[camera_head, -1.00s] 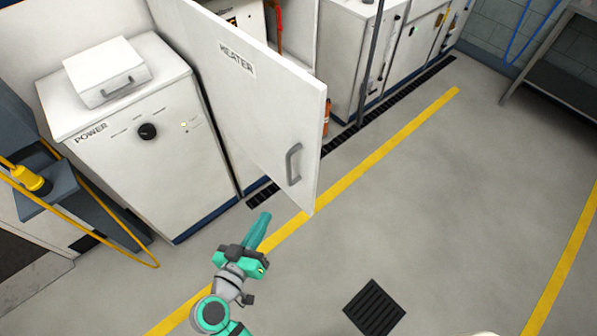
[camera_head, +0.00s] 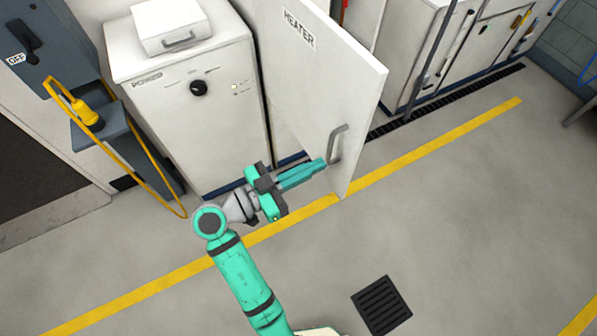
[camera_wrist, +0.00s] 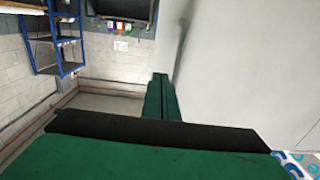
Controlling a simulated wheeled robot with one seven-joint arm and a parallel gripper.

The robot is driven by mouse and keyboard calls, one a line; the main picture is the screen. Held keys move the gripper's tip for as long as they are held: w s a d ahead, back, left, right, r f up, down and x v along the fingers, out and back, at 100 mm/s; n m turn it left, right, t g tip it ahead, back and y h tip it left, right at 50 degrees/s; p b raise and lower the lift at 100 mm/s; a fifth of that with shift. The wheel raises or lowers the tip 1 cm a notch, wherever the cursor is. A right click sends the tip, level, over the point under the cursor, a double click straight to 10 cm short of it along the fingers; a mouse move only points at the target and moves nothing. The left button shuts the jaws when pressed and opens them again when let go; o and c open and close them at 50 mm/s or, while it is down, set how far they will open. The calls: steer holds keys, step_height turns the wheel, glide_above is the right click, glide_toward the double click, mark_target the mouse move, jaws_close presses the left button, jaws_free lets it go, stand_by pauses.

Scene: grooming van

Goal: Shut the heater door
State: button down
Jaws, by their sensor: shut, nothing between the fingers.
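The heater door (camera_head: 325,92) is a white panel labelled HEATER. It stands swung open, out from the row of cabinets towards the yellow floor line. Its grey bar handle (camera_head: 337,143) is near the free edge. My gripper (camera_head: 324,163) is shut and empty, its teal fingers pointing right with the tips right by the lower part of the handle, in front of the door face. I cannot tell if they touch.
A white POWER cabinet (camera_head: 185,110) with a knob and a small box (camera_head: 172,27) on top stands left of the door. A yellow cable (camera_head: 150,150) hangs at the left. The floor is open in front, with a dark drain grate (camera_head: 381,305).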

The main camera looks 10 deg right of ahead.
mark_target(351, 148)
steer(key=x, duration=0.7)
steer(key=shift+w+d, duration=0.1)
steer(key=shift+d, duration=0.15)
